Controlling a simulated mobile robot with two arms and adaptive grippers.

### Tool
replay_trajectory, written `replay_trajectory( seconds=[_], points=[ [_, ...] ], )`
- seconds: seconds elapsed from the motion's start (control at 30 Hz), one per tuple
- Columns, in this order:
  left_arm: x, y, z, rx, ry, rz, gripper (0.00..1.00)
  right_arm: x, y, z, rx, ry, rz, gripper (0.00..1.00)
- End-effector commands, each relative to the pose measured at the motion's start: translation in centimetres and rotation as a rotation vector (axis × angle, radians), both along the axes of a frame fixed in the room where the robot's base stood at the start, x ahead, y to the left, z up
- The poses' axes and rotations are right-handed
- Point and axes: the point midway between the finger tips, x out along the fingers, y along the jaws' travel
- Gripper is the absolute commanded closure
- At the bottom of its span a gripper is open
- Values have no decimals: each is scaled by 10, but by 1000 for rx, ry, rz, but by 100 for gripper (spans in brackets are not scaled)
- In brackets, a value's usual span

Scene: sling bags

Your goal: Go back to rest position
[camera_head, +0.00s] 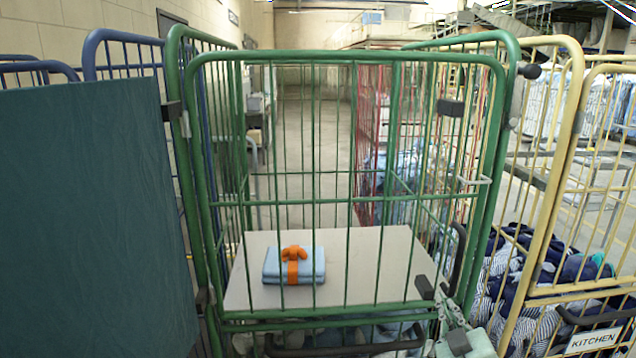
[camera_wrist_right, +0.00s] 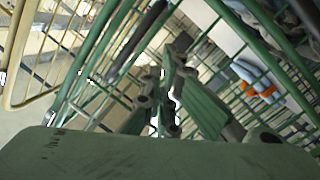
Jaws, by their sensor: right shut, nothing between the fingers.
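My right gripper (camera_head: 452,318) is low in the head view, just right of the green cage trolley's (camera_head: 350,57) lower front corner. In the right wrist view its fingers (camera_wrist_right: 170,78) are together and empty, with green cage bars close beyond them. A folded light blue bundle with an orange band (camera_head: 292,267) lies on the pale shelf (camera_head: 390,260) inside the green cage, apart from the gripper. The bundle also shows at the right of the wrist view (camera_wrist_right: 258,82). My left gripper is not in view.
A dark teal panel (camera_head: 95,220) fills the left side. A yellow cage (camera_head: 570,150) with striped and dark blue textiles (camera_head: 520,270) and a KITCHEN sign (camera_head: 593,340) stands close on the right. Blue cages (camera_head: 120,40) stand behind left. Open floor (camera_head: 310,140) lies beyond the green bars.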

Motion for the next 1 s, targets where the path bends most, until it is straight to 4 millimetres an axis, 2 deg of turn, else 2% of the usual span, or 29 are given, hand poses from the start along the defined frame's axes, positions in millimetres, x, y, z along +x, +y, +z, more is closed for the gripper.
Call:
replay_trajectory(
  seconds=[0.03, 0.1, 0.17, 0.2, 0.3, 0.4, 0.5, 0.8, 1.0],
  points=[
    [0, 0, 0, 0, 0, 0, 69, -22, 8, -34, 41, 112, 19, 100],
    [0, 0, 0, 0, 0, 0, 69, -54, 18, -77, 108, 264, 32, 100],
    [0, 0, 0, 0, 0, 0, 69, -86, 27, -110, 162, 394, 33, 100],
    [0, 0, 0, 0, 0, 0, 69, -108, 32, -129, 196, 477, 29, 100],
    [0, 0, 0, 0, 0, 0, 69, -162, 43, -167, 266, 661, 7, 100],
    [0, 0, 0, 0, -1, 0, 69, -209, 50, -191, 314, 805, -22, 100],
    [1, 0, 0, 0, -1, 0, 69, -248, 54, -205, 350, 919, -54, 100],
    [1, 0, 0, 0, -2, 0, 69, -350, 62, -227, 413, 1195, -153, 100],
    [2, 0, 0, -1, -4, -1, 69, -334, 64, -276, 411, 1205, -154, 100]
  ],
)
